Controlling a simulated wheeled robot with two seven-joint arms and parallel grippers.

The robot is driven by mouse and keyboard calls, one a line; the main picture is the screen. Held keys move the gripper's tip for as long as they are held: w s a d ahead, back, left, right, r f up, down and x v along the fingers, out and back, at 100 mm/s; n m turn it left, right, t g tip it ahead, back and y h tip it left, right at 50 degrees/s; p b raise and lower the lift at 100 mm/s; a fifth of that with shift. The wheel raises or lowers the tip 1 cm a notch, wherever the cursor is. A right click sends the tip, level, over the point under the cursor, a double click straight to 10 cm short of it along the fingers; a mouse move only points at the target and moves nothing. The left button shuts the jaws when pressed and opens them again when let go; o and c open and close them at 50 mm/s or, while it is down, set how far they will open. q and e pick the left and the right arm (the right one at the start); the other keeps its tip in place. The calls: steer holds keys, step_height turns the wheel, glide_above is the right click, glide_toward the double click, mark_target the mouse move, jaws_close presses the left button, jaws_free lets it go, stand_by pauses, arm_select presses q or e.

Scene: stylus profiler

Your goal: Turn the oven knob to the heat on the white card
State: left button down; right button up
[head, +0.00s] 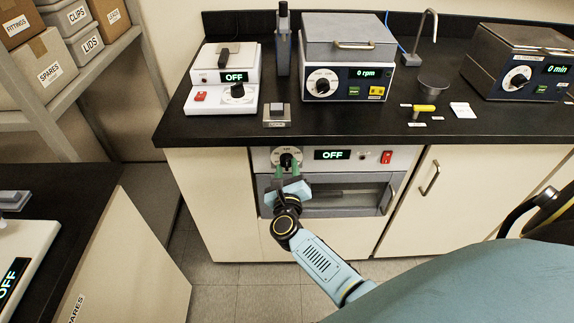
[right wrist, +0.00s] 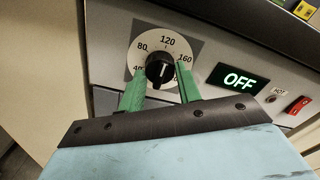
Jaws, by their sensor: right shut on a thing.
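The oven (head: 330,199) is built in under the counter, with a black knob (head: 287,160) on its upper left panel. In the right wrist view the knob (right wrist: 160,69) sits on a round dial marked 80, 120 and 160, with 40 partly covered. Its white line points roughly up. My right gripper (head: 288,171) is shut on the knob, its green fingers on either side of it in the right wrist view. The oven display (head: 332,155) reads OFF. A small white card (head: 463,110) lies on the counter; its writing is too small to read. My left gripper is not in view.
A red switch (head: 386,157) is right of the display. The oven handle (head: 387,198) stands out at the door's right. A hotplate (head: 225,85), a centrifuge-like box (head: 345,45) and another device (head: 520,65) stand on the counter. Open floor lies below the cabinets.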

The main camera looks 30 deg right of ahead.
steer(key=o, duration=1.1)
steer(key=shift+s, duration=0.1)
steer(key=p+v, duration=0.1)
steer(key=v, duration=0.7)
